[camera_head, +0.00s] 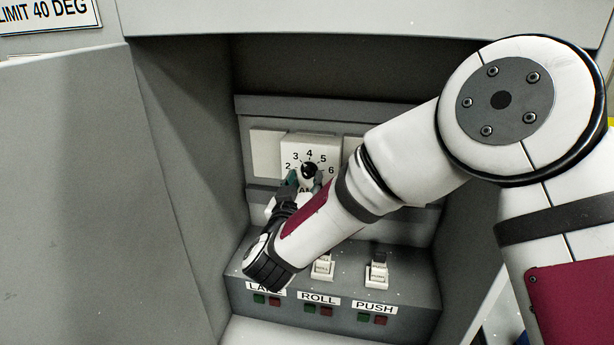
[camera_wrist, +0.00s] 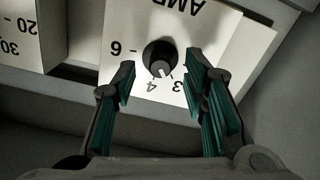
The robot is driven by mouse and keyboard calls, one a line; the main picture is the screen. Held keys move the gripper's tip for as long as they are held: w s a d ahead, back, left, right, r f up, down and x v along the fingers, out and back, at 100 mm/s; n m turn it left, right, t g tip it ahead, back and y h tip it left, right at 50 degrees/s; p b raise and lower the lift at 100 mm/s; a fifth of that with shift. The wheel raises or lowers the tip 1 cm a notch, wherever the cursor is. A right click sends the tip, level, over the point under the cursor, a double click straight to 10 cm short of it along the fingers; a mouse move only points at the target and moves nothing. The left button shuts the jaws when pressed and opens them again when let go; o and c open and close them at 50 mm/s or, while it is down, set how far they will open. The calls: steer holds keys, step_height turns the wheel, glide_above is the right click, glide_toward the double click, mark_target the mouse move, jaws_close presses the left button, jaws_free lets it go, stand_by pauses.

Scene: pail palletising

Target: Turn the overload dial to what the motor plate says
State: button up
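The overload dial is a black round knob (camera_head: 309,169) on a white plate (camera_head: 291,143) inside the grey cabinet, with a scale from 2 to 6. In the wrist view the knob (camera_wrist: 156,52) appears upside down. Its pale pointer mark faces the scale's middle, around 3 to 4; the exact reading is unclear. My gripper (camera_head: 305,181) is at the dial. In the wrist view my gripper (camera_wrist: 160,75) is open, its green-padded fingers on either side of the knob with gaps visible. The left finger covers part of the scale. No motor plate is readable here.
Below the dial is a grey ledge (camera_head: 402,278) with switches and LANE, ROLL and PUSH labels. A LIMIT 40 DEG sign (camera_head: 45,14) is at the top left. The cabinet's grey side wall (camera_head: 185,180) stands left of my arm. Another scaled unit (camera_wrist: 20,36) is beside the dial.

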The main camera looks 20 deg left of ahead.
mark_target(308, 173)
steer(key=shift+x, duration=1.3)
steer(key=shift+c, duration=0.6)
jaws_close()
